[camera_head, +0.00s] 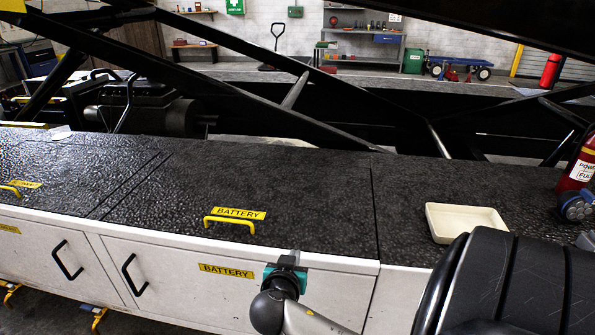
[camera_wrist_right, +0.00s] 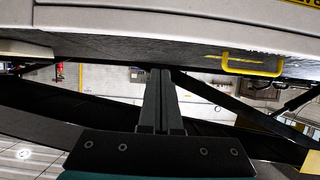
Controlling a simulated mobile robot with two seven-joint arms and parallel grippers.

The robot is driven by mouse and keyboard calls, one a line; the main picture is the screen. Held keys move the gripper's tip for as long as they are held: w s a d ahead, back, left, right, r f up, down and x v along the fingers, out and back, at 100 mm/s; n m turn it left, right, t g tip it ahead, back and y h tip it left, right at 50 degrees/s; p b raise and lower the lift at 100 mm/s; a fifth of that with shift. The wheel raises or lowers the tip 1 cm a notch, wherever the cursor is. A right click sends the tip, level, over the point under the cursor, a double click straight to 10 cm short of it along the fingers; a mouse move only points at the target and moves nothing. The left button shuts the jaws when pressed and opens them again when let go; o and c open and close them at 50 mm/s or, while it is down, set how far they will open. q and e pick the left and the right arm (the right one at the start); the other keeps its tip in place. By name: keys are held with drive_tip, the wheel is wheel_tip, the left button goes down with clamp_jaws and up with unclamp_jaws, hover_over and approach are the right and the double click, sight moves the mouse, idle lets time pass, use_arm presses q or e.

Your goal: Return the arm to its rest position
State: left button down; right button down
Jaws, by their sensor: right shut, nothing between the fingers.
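My right gripper (camera_head: 289,256) shows in the head view at the front top edge of the white cabinet (camera_head: 340,292), right of the yellow BATTERY lid handle (camera_head: 230,223). Its dark fingers are together and hold nothing. They also show in the right wrist view (camera_wrist_right: 160,73), closed side by side, with the yellow handle (camera_wrist_right: 252,66) to their right. I cannot tell whether the fingers touch the cabinet edge. My right forearm runs down to the bottom of the head view. My left gripper is in neither view.
The BATTERY lid (camera_head: 290,185) lies flat and closed in the black textured top. A cream tray (camera_head: 466,236) looks empty at the right. A red fire extinguisher (camera_head: 578,165) stands at the far right. Dark diagonal beams (camera_head: 270,80) cross behind the deck.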

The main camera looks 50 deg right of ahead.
drive_tip(key=shift+s+a+f, duration=0.2)
drive_tip(key=shift+s+a, duration=0.15)
drive_tip(key=shift+a, duration=0.2)
drive_tip(key=shift+s+a+f, duration=0.2)
drive_tip(key=shift+s+a, duration=0.1)
drive_tip(key=shift+a, duration=0.2)
drive_tip(key=s+a+f+n+g+y, duration=0.1)
drive_tip(key=s+a+f+n+y, duration=0.15)
drive_tip(key=f, duration=0.65)
drive_tip(key=s+a+f+n+g+y, duration=0.15)
drive_tip(key=s+a+f+n, duration=0.25)
drive_tip(key=f, duration=0.5)
drive_tip(key=s+a+f+n+y, duration=0.3)
drive_tip(key=s+f, duration=0.1)
drive_tip(key=f, duration=0.5)
drive_tip(key=s+a+f+n+g+y, duration=0.1)
drive_tip(key=s+a+f, duration=0.3)
drive_tip(key=s, duration=0.6)
drive_tip(key=s+a+f+n+g+y, duration=0.2)
drive_tip(key=s+a+f, duration=0.3)
drive_tip(key=s, duration=0.5)
wheel_tip(320, 180, down, 2)
drive_tip(key=shift+s+f+n+y, duration=0.2)
drive_tip(key=shift+s+n+y, duration=0.15)
drive_tip(key=shift+n+y, duration=0.4)
